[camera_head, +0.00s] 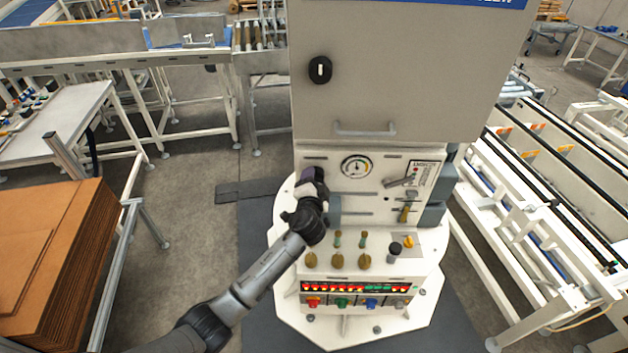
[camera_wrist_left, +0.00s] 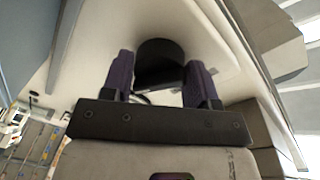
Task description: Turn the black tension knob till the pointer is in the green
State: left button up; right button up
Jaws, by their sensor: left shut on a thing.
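The black tension knob (camera_wrist_left: 160,62) is between the two purple fingers of my left gripper (camera_wrist_left: 160,75) in the left wrist view. The fingers are shut on its sides. In the head view my left gripper (camera_head: 313,176) is at the left of the pale panel, and it hides the knob. A round dial gauge (camera_head: 356,167) with a white face sits on the panel just right of the gripper. Its pointer and coloured zones are too small to read surely. My right gripper is not in view.
Below the gauge the panel carries a small lever (camera_head: 401,182) and a brass handle (camera_head: 405,213). Stacked cardboard (camera_head: 50,255) stands at left.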

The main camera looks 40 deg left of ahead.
pick_arm(q)
jog(key=o, duration=0.9)
jog(key=b+v, duration=0.2)
jog(key=v, duration=1.1)
jog(key=shift+s+d, duration=0.2)
jog(key=shift+s, duration=0.15)
